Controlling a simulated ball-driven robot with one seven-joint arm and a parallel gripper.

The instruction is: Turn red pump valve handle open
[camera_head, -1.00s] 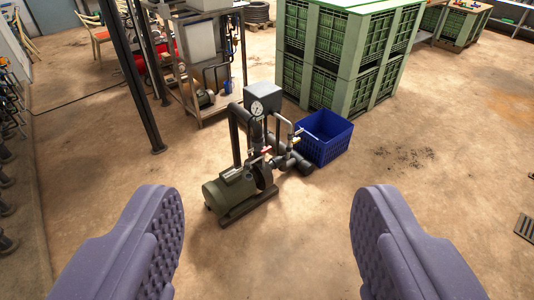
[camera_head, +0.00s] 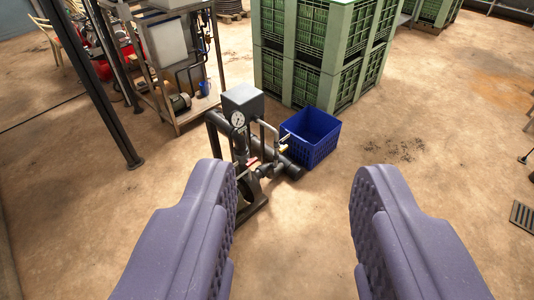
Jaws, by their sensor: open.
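The pump assembly (camera_head: 243,133) stands on the floor left of the picture's middle, with dark pipes, a round gauge (camera_head: 238,119) and a grey box on top. A small red handle (camera_head: 253,162) shows low on its pipework, just above the left finger's tip. My gripper (camera_head: 291,172) is open and empty, with its two purple padded fingers wide apart in the foreground. It is apart from the pump.
A blue crate (camera_head: 311,138) stands right beside the pump. Stacked green bins (camera_head: 325,60) stand behind it. A metal rack (camera_head: 170,75) and a dark post (camera_head: 90,90) are at the left. A floor grate (camera_head: 524,216) lies at the right. The floor in front is clear.

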